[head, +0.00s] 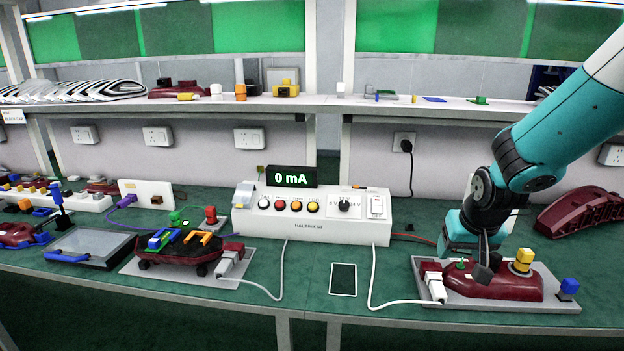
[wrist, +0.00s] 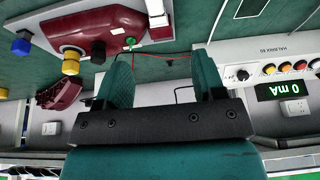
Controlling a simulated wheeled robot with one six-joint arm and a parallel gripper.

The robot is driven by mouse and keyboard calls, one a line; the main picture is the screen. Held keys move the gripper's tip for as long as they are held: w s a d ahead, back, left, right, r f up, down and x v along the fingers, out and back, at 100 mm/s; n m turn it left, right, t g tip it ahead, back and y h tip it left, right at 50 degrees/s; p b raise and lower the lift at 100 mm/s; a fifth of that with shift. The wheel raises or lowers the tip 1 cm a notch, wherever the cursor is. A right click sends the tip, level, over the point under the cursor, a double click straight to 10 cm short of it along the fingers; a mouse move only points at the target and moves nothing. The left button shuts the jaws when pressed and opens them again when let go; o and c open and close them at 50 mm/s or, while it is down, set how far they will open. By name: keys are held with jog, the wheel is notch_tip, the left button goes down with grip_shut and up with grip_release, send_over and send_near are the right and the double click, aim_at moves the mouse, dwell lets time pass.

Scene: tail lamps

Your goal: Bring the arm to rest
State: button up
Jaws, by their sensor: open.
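My teal arm reaches in from the upper right in the head view. My gripper (head: 484,262) points down over the dark red tail lamp (head: 500,286) on the right fixture plate (head: 535,304). In the wrist view my gripper (wrist: 163,72) shows two teal fingers standing apart with nothing between them. That view also shows the red lamp (wrist: 95,25) beyond the fingers, with a yellow knob (wrist: 70,62) and a small green part (wrist: 130,42) on it. In the head view the gripper hides part of the lamp, and I cannot tell how far above it the fingertips are.
A white tester box (head: 325,214) with a display (head: 291,177) reading 0 mA stands mid-bench. A second lamp fixture (head: 180,250) is left of it. A blue knob (head: 569,287) stands on the right plate. A shelf (head: 260,104) runs behind. White cables cross the bench front.

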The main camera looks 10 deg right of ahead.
jog(key=s+a+r+n+g+y+p, duration=0.1)
jog(key=s+a+r+n+y, duration=0.1)
jog(key=s+a+r, duration=0.3)
jog(key=s+a+r+n+y, duration=0.1)
jog(key=s+a+r+n, duration=0.1)
jog(key=a, duration=0.6)
jog(key=s+a+r+n+g+y, duration=0.1)
jog(key=s+a+r+n, duration=0.1)
jog(key=s+a, duration=0.2)
jog(key=s+a+r+n+g+y+p, duration=0.1)
jog(key=s+a+r+n, duration=0.2)
jog(key=s, duration=0.8)
jog(key=shift+s+a+g, duration=0.3)
jog(key=shift+a+g, duration=0.1)
jog(key=shift+a, duration=0.5)
jog(key=shift+r, duration=0.1)
